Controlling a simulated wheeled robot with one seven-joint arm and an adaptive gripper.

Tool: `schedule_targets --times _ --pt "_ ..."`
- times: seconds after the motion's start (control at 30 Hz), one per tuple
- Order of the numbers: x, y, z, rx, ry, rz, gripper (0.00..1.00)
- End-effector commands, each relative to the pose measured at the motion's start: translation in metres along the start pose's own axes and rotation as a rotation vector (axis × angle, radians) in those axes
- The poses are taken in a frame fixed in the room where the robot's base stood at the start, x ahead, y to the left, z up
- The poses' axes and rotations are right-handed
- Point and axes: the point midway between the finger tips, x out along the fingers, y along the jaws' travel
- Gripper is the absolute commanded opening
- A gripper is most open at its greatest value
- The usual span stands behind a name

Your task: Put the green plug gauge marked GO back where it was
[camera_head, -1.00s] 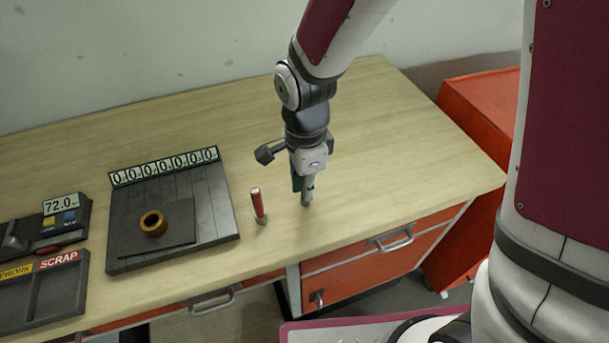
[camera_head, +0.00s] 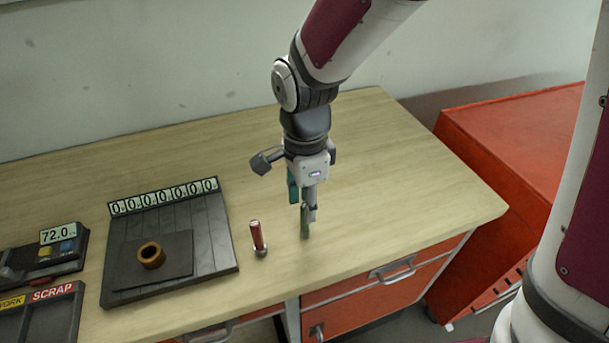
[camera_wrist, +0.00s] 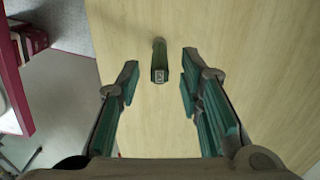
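My gripper (camera_head: 304,196) points down over the green gauge. Its two green-padded fingers (camera_wrist: 158,84) are apart, with a clear gap on both sides of the gauge. In the head view my fingers hide part of the gauge's upper end.
A dark plate (camera_head: 205,250) with number tiles (camera_head: 163,196) and a brass ring (camera_head: 151,255) lies to the left. A display unit (camera_head: 62,245) and a scrap tray (camera_head: 50,317) are farther left. Bench room behind and right is clear. A red cabinet (camera_head: 510,140) stands right.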

Motion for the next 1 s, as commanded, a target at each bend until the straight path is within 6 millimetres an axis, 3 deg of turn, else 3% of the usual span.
schedule_targets --times 0.2,0.57,0.77,1.0 --pt "-0.043 -0.001 0.0 0.0 -0.001 -0.004 0.34" --pt "-0.08 0.005 -0.009 -0.052 0.0 -0.024 0.34" --pt "-0.123 0.036 -0.051 -0.344 0.035 -0.14 0.34" --pt "-0.165 0.098 -0.098 -0.802 0.179 -0.269 0.34"
